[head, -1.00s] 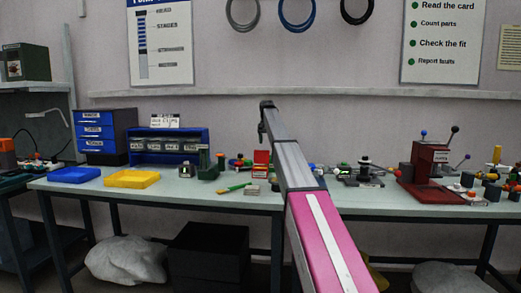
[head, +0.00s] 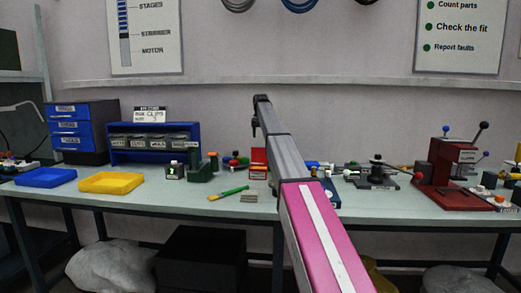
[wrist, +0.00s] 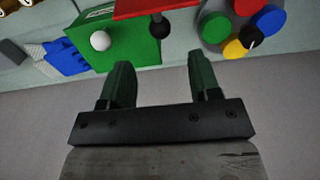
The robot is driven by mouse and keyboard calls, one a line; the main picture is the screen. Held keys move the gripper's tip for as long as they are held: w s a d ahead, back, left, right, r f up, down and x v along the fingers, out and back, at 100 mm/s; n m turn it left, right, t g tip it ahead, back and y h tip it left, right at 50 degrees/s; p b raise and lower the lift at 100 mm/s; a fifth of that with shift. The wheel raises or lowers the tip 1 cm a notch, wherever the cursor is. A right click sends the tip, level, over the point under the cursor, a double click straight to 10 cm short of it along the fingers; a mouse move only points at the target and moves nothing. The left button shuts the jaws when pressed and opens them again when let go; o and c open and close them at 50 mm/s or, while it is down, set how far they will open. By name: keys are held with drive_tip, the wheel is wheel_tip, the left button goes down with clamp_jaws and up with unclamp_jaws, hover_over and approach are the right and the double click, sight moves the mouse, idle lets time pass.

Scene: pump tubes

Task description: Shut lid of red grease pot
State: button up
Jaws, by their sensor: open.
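The red grease pot (head: 258,163) stands near the back of the bench, just left of my arm in the head view, with a red panel raised on it. In the wrist view a red panel with a black knob (wrist: 160,8) shows at the top edge; it seems to be the raised lid, and the pot below it is out of frame. My gripper (wrist: 161,62) is open and empty, its fingertips apart from the red panel. In the head view my gripper (head: 255,130) hangs above and behind the pot, small and dark.
A green box (wrist: 130,40) with a white ball lies close to the left finger. A round grey holder with coloured discs (wrist: 242,20) is at the right, blue parts (wrist: 65,58) at the left. A green-handled brush (head: 228,193) and a red press (head: 452,175) are on the bench.

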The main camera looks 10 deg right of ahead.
sight(260, 155)
wheel_tip(260, 155, down, 8)
idle(0.4)
clamp_jaws()
